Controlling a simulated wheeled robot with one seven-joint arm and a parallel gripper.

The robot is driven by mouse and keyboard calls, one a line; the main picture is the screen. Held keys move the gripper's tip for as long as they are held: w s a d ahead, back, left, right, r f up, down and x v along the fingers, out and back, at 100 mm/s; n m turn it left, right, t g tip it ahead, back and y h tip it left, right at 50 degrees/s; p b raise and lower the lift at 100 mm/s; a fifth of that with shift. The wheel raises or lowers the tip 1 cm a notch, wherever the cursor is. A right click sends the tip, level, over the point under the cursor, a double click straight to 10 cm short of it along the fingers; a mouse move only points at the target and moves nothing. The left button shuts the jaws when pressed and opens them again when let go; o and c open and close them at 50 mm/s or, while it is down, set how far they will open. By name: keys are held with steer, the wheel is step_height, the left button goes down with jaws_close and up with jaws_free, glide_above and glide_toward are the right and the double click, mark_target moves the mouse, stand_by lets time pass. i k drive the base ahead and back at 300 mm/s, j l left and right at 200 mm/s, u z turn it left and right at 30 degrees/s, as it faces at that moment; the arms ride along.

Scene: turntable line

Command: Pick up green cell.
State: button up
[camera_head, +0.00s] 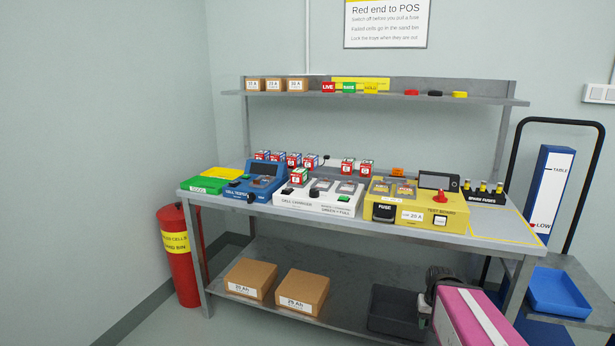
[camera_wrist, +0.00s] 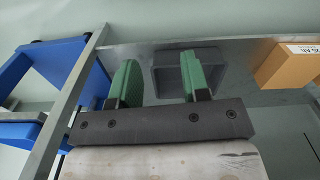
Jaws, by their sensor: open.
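Several small boxy cells (camera_head: 293,160) with red, white and dark sides stand in a row at the back of the bench. Two more cells (camera_head: 356,167) stand right of them, and another cell (camera_head: 298,177) is at the white charger. They are too small to tell surely which is the green one. My gripper (camera_head: 428,302) is low at the front right of the bench, far from the cells. The wrist view shows its two green finger pads (camera_wrist: 159,82) apart with nothing between them; no cell shows there.
The bench holds a green and yellow tray (camera_head: 213,180), blue tester (camera_head: 262,183), white charger (camera_head: 318,200) and yellow test board (camera_head: 415,212). Cartons (camera_head: 250,278) and a grey bin (camera_head: 395,310) are on the lower shelf. A blue tray (camera_head: 556,292) and red bin (camera_head: 180,255) flank the bench.

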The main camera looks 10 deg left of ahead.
mark_target(299, 176)
steer(key=l+u, duration=0.1)
steer(key=u, duration=1.35)
steer(key=i+l, duration=0.05)
